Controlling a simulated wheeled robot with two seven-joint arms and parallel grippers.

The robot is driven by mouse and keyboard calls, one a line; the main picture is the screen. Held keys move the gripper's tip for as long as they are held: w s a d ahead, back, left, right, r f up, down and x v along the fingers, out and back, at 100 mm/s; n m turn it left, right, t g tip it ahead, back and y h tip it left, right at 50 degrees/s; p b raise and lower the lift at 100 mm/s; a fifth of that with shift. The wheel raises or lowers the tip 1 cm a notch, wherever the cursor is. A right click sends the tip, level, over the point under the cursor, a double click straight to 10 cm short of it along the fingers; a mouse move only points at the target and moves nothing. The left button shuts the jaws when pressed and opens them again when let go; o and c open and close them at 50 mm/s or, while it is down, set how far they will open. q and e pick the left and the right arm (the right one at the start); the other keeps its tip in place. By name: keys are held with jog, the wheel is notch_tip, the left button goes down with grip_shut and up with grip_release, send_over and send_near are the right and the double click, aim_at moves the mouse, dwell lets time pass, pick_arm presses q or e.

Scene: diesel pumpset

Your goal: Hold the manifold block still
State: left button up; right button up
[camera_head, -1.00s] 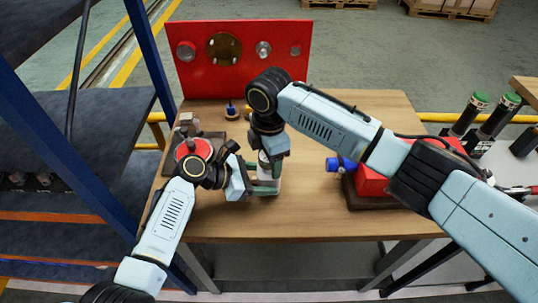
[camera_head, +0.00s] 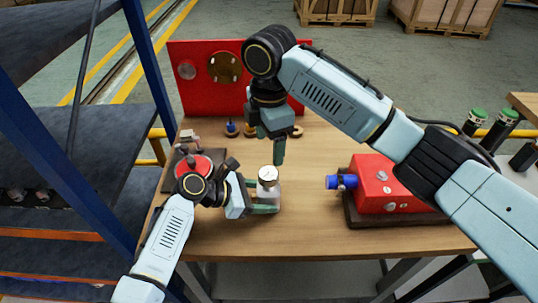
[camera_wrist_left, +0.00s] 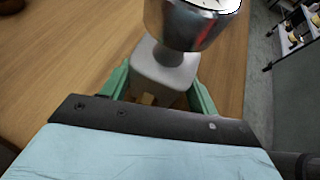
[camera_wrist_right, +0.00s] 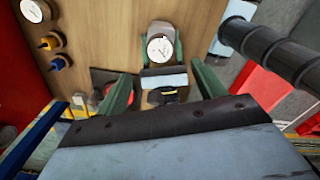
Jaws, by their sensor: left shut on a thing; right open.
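The manifold block (camera_head: 268,197) is a small pale grey block standing upright on the wooden table. A round white-faced gauge (camera_head: 268,174) with a metal body sits on top of it. My left gripper (camera_head: 265,196) is shut on the block from the left side. In the left wrist view the block (camera_wrist_left: 162,75) is between the green fingers, under the gauge's metal body (camera_wrist_left: 185,25). My right gripper (camera_head: 278,152) is open and empty, above and behind the block, apart from the gauge. The right wrist view looks down on the gauge (camera_wrist_right: 159,48).
A red panel (camera_head: 205,85) with round fittings stands at the back. Several small fittings (camera_head: 231,130) stand before it. A red unit (camera_head: 390,187) with a blue part (camera_head: 341,182) stands right. A red round part (camera_head: 193,166) is left. Table between block and red unit is clear.

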jog(key=shift+r, duration=0.55)
pick_arm(q)
jog(key=o, duration=1.4)
